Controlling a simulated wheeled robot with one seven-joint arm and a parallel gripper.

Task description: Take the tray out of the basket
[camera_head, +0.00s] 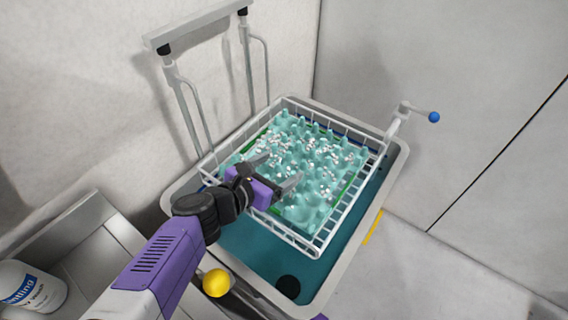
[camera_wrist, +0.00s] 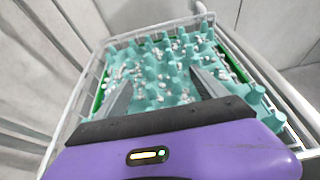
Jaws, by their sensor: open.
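A teal egg tray (camera_head: 312,206) with a bumpy surface lies inside a white wire basket (camera_head: 340,222). Small whitish pieces are scattered over the tray. My gripper (camera_head: 282,172) is open, with its two fingers spread above the left part of the tray, and holds nothing. In the wrist view, my gripper (camera_wrist: 165,90) has its fingers apart over the egg tray (camera_wrist: 172,56), and the basket's rim (camera_wrist: 258,68) runs around it. I cannot tell whether the fingertips touch the tray. The near part of the tray is hidden behind my gripper in the wrist view.
The basket sits in a teal-floored cart (camera_head: 262,243) with a pale rim. A tall metal handle (camera_head: 190,100) rises at the back left, and a lever with a blue knob (camera_head: 434,117) stands at the right. A white bottle (camera_head: 30,288) is at the lower left. Walls stand close behind.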

